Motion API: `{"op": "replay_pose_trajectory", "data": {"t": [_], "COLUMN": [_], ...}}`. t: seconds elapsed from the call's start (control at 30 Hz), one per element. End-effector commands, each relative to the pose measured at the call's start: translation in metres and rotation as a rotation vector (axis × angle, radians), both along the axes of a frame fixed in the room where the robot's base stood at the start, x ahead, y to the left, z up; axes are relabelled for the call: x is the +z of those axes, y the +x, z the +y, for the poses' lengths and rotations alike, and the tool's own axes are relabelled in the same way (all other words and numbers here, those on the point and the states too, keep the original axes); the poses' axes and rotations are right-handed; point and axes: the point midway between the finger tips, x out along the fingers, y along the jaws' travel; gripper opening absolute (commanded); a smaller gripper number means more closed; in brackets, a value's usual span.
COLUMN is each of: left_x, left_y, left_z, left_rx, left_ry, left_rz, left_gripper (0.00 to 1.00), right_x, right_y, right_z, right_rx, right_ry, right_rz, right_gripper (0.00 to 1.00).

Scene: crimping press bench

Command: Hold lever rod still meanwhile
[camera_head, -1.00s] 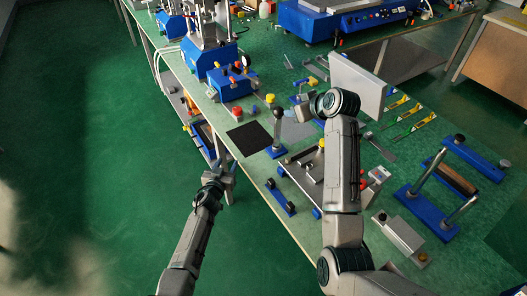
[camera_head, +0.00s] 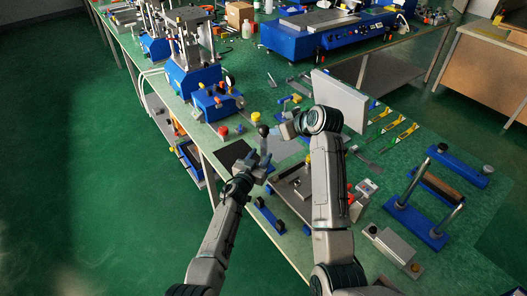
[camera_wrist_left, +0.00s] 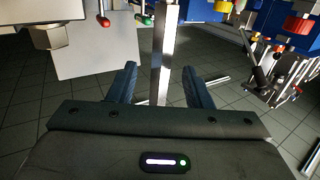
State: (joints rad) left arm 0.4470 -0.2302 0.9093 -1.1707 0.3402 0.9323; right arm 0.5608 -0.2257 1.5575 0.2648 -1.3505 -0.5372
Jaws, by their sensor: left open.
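The lever rod (camera_head: 263,144), an upright metal rod with a dark ball knob, stands near the front edge of the bench. My left gripper (camera_head: 258,167) is at the rod's lower part. In the left wrist view the bright metal rod (camera_wrist_left: 166,45) runs down between the two spread fingers of my left gripper (camera_wrist_left: 162,85), with gaps visible on both sides. My right gripper (camera_head: 286,129) is small beyond its bent wrist, just right of the knob; its fingers are not clear.
A black mat (camera_head: 233,154) lies left of the rod. A blue press (camera_head: 192,70) stands further back. A grey panel (camera_head: 340,98) stands behind my right arm. A blue frame with metal posts (camera_head: 424,205) is at right. Open floor lies left.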

Motion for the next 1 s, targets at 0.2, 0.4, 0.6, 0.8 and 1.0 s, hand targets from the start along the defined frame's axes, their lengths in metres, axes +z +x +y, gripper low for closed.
{"op": "replay_pose_trajectory", "data": {"t": [0.2,0.4,0.6,0.8,1.0], "left_x": [0.000,0.000,0.000,0.000,0.000], "left_y": [0.024,0.033,0.035,0.035,0.035], "left_z": [-0.011,-0.015,-0.016,-0.015,-0.015], "left_rx": [-0.002,0.000,0.001,0.001,0.001], "left_ry": [-0.001,0.000,0.001,0.001,0.001], "left_rz": [0.000,0.001,0.001,0.001,0.001], "left_gripper": [0.45,0.45,0.45,0.40,0.00], "right_x": [0.000,0.000,0.000,0.000,0.000], "right_y": [0.000,0.000,0.000,0.000,0.000], "right_z": [0.000,0.000,0.000,0.000,0.000], "right_rx": [0.000,0.000,0.000,0.000,0.000], "right_ry": [0.000,0.000,0.000,0.000,0.000], "right_rz": [0.000,0.000,0.000,0.000,0.000], "right_gripper": [0.36,0.36,0.36,0.36,0.36]}}
